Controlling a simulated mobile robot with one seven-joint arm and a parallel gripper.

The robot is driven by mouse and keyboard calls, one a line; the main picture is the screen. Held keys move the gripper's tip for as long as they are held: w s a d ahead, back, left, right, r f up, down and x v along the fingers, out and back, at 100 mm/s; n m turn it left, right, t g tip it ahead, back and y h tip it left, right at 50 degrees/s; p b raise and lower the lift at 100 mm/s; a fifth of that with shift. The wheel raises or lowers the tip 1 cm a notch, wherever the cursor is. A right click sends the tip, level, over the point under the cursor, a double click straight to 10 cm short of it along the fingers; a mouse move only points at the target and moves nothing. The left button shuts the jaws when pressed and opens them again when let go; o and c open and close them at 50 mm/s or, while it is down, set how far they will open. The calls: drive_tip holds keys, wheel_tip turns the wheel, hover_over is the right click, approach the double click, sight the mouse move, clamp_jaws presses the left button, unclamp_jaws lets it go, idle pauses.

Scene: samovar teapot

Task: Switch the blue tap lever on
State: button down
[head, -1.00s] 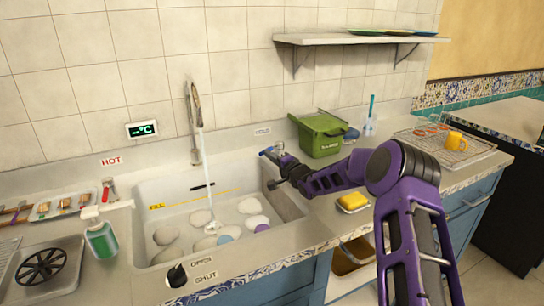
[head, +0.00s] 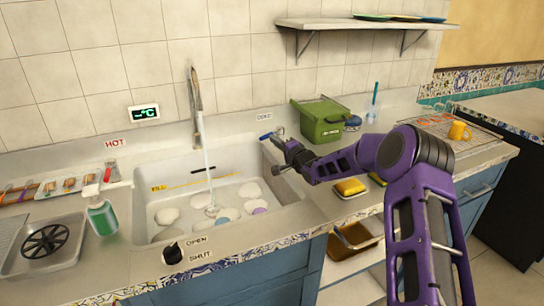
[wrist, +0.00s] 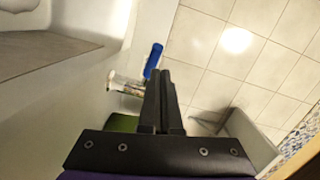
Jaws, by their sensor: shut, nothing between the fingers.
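The blue tap lever (head: 266,136) is on the sink's back right rim, below the COLD label (head: 265,116). In the wrist view the lever (wrist: 153,60) stands beside a pale metal tap fitting. My gripper (head: 281,142) is shut and empty, just right of the lever in the head view. In the wrist view the shut fingertips (wrist: 165,73) are close beside the blue lever; I cannot tell whether they touch it. Water runs from the spout (head: 196,92) into the sink (head: 288,217).
A red tap lever (head: 107,175) is at the left under the HOT label. A green bin (head: 320,124) stands close behind my gripper. A yellow sponge (head: 350,186) lies on the counter below my arm. Pale stones and a black OPEN/SHUT knob (head: 173,254) are at the sink.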

drive_tip(key=s+a, duration=0.2)
drive_tip(key=s, duration=0.7)
drive_tip(key=shift+s+a+r, duration=0.2)
drive_tip(key=shift+s+a, duration=0.05)
drive_tip(key=shift+s, duration=0.15)
